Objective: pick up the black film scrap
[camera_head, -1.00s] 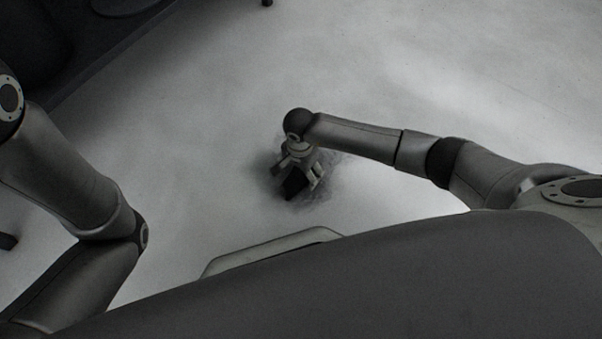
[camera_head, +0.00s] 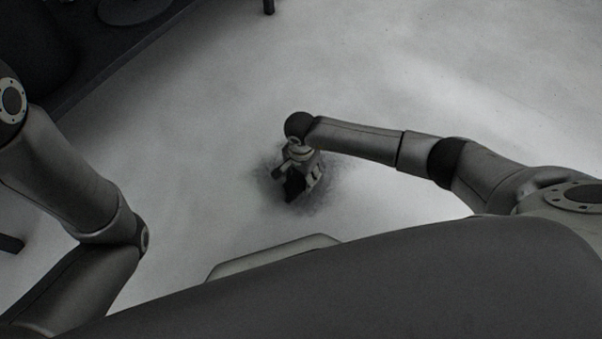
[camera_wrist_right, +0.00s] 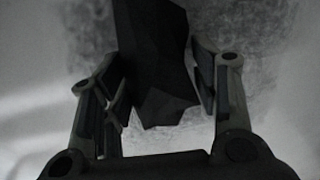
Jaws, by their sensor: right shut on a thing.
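The black film scrap (camera_head: 293,186) is a small, dark, crumpled piece at my right gripper, near the middle of the head view. In the right wrist view the scrap (camera_wrist_right: 155,60) is a faceted black strip running between the two fingers, past the top edge. My right gripper (camera_head: 300,179) points down at the floor and is shut on the scrap. In the wrist view its fingers (camera_wrist_right: 160,85) stand on either side of it. I cannot tell whether the scrap touches the floor.
The pale floor (camera_head: 420,75) is open around the right gripper, with a dark smudged patch (camera_head: 325,200) under it. Dark furniture (camera_head: 100,60) stands at the upper left, with a leg (camera_head: 268,6) at the top edge.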

